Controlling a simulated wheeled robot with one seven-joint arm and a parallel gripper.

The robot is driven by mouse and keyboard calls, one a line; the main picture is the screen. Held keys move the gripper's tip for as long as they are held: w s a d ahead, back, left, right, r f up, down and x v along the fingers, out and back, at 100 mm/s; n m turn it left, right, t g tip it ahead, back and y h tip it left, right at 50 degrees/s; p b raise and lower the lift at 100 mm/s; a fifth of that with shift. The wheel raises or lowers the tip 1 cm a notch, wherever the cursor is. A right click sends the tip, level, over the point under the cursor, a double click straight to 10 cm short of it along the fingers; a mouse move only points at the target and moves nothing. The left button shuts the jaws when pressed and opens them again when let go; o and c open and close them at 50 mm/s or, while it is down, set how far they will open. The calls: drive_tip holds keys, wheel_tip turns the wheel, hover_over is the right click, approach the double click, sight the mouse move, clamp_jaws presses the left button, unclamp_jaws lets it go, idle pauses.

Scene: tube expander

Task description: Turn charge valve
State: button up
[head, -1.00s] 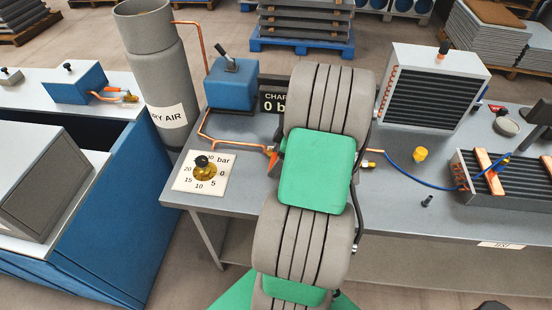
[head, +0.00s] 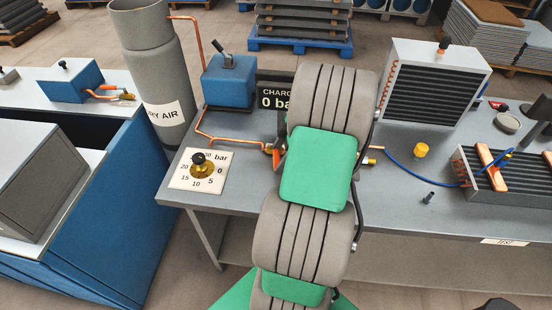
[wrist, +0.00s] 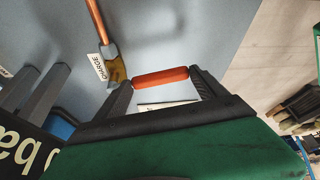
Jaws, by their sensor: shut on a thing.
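The charge valve's orange-red handle (wrist: 160,78) lies between the two dark fingers of my gripper (wrist: 166,86) in the wrist view, and the gripper is shut on it. The brass valve body (wrist: 117,72) sits beside the left finger, on a copper pipe, with a "CHARGE" label (wrist: 97,67) next to it. In the head view a bit of the orange handle (head: 279,157) shows left of my arm. My arm hides the gripper and most of the valve there. The charge display (head: 273,98) is partly covered and reads "0 ba".
A pressure dial plate (head: 198,184) with a black knob (head: 198,159) lies left of the valve. A blue box (head: 229,82) and a grey dry-air cylinder (head: 158,80) stand behind it. A blue hose (head: 405,175) and a finned coil unit (head: 500,190) are on the right.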

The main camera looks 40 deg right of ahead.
drive_tip(key=d+n+b, duration=0.1)
drive_tip(key=s+d+n+g+b, duration=0.1)
drive_tip(key=n, duration=0.1)
drive_tip(key=shift+d+f+n+y, duration=0.2)
drive_tip(key=shift+n+y, duration=0.1)
drive_tip(key=shift+s+d+r+n+g+b, duration=0.1)
drive_tip(key=shift+d+n+g+b, duration=0.1)
drive_tip(key=shift+d+n+g, duration=0.3)
drive_tip(key=shift+s+d+r+n+g+b, duration=0.1)
drive_tip(key=shift+d+n+b, duration=0.15)
drive_tip(key=shift+n, duration=0.45)
drive_tip(key=shift+d+n+g, duration=0.4)
drive_tip(key=shift+d+n, duration=0.4)
drive_tip(key=shift+n, duration=0.3)
drive_tip(key=shift+y, duration=0.3)
drive_tip(key=o, duration=2)
drive_tip(key=p+v, duration=0.7)
drive_tip(key=shift+r+p, duration=0.3)
drive_tip(key=shift+r, duration=0.1)
